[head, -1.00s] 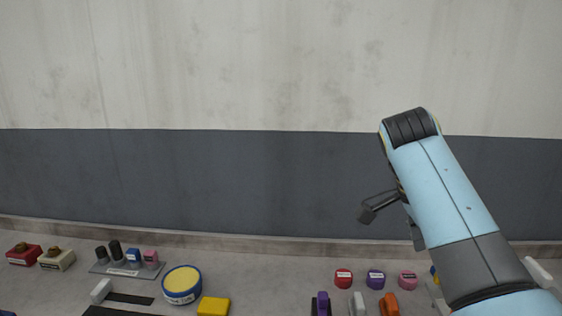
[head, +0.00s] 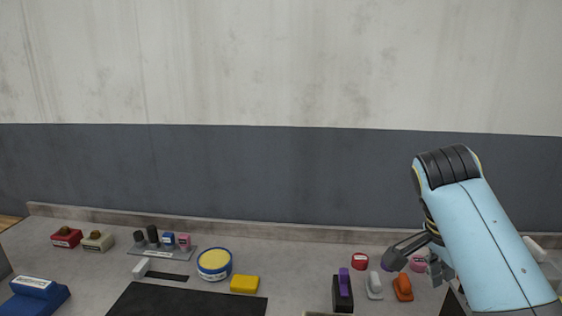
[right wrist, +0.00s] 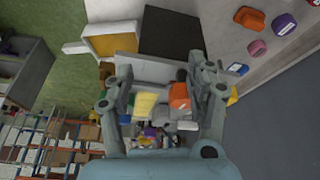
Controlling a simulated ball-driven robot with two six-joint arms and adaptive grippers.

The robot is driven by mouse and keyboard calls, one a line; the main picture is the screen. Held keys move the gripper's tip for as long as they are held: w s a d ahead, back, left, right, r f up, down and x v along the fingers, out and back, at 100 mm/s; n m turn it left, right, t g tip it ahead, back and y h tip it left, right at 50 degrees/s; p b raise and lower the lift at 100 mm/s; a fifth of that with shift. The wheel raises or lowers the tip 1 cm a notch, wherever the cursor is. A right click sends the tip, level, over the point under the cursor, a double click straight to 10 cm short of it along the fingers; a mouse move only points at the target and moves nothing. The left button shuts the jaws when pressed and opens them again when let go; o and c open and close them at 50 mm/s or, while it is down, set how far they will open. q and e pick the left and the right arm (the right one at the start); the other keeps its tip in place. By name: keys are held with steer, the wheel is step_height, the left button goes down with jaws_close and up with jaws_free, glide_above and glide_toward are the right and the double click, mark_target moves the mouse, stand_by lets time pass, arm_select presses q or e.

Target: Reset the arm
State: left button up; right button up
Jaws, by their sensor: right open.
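My right arm (head: 482,230) is light blue with dark joints and reaches in from the lower right of the head view. My right gripper (head: 418,262) hangs partly behind its wrist, over the right part of the worktop (head: 300,250). In the right wrist view the two grey fingers of the right gripper (right wrist: 160,68) stand wide apart. Several small coloured things show between and beyond them; none is seen gripped. My left arm and gripper are not in view.
A black slider block with a purple knob (head: 343,290), a grey knob (head: 374,286), an orange knob (head: 402,288) and a red button (head: 360,261) lie near the right gripper. A yellow block (head: 244,284) and round blue-yellow tin (head: 214,263) stand mid-worktop. Blue block (head: 34,296) lies left.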

steer(key=s+d+f+n+t+y, duration=0.1)
steer(key=s+f+n, duration=0.1)
steer(key=s+n, duration=0.3)
steer(key=s+f+n+t, duration=0.1)
steer(key=s+f+n, duration=0.25)
steer(key=s, duration=0.45)
steer(key=s+a+r+n+t+y, duration=0.15)
steer(key=s+r+n, duration=0.25)
steer(key=s+n, duration=0.5)
steer(key=s+d+f+g+b, duration=0.15)
steer(key=f+b, duration=0.55)
steer(key=f, duration=1.3)
steer(key=s+f+b, duration=0.2)
steer(key=f+b, duration=0.4)
steer(key=f, duration=1.4)
arm_select(q)
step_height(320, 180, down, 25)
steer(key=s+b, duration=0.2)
steer(key=b, duration=0.9)
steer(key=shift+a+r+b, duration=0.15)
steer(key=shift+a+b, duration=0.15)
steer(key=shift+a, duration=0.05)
arm_select(e)
steer(key=s+f, duration=0.9)
steer(key=f, duration=0.4)
steer(key=s+d+f+m+g, duration=0.1)
steer(key=s+f, duration=0.8)
steer(key=f, duration=0.5)
steer(key=shift+d+f+y, duration=0.15)
steer(key=shift+y, duration=0.2)
